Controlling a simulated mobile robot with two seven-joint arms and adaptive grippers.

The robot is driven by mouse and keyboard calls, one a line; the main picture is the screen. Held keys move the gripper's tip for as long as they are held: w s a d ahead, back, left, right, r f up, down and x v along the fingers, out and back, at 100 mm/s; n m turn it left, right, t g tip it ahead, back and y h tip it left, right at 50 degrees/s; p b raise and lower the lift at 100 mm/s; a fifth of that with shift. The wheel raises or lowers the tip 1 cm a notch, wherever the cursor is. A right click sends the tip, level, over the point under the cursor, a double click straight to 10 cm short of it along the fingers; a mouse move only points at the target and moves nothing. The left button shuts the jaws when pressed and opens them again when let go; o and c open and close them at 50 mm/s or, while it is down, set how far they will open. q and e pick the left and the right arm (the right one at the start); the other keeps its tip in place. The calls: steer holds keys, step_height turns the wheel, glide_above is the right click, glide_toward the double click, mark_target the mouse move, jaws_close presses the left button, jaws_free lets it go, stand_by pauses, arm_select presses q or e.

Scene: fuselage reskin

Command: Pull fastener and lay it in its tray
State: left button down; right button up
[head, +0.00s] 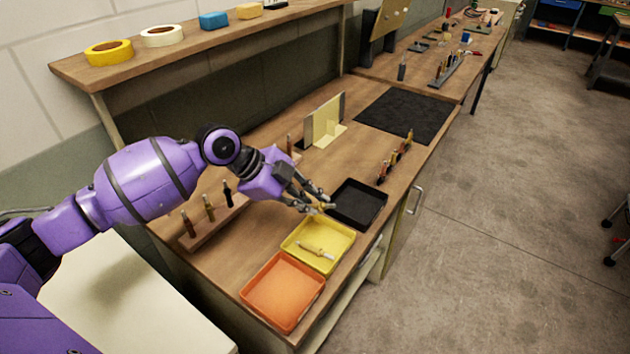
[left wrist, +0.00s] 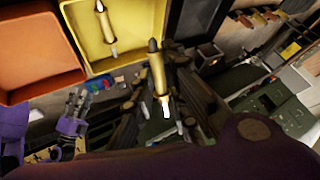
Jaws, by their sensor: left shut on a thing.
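My left gripper (head: 322,207) is above the bench, over the gap between the yellow tray (head: 291,246) and the black tray (head: 358,203). In the left wrist view its fingers are shut on a brass-coloured fastener (left wrist: 157,78) with a dark end and a pale tip. Another fastener (head: 316,250) lies in the yellow tray and also shows in the left wrist view (left wrist: 104,22). The panel with its upright bracket (head: 325,122) stands farther back. A small purple gripper with grey fingers, seemingly my right one (left wrist: 74,112), shows low in the left wrist view; its opening is unclear.
An orange tray (head: 283,290) sits in front of the yellow tray. A wooden rack (head: 207,222) with upright tools stands left, and a tool row (head: 395,157) along the right edge. A dark mat (head: 405,114) lies behind. Tape rolls (head: 109,52) sit on the shelf.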

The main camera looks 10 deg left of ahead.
arm_select(q)
steer(key=f+b, duration=0.1)
steer(key=f, duration=0.1)
steer(key=f+b, duration=0.1)
steer(key=f, duration=0.2)
steer(key=s+f+b, duration=0.1)
steer(key=f, duration=0.2)
steer(key=shift+w+f+b, duration=0.1)
steer(key=shift+f+b, duration=0.2)
steer(key=shift+f, duration=0.4)
arm_select(e)
steer(key=s+d+f, duration=0.1)
steer(key=s+f, duration=0.3)
steer(key=shift+s+d+f+g, duration=0.2)
steer(key=shift+d+f+g, duration=0.1)
steer(key=shift+d+g, duration=0.1)
arm_select(q)
steer(key=c, duration=1.7)
jaws_free()
arm_select(e)
steer(key=shift+a, duration=0.1)
arm_select(q)
steer(key=shift+o, duration=0.2)
steer(key=shift+r, duration=0.1)
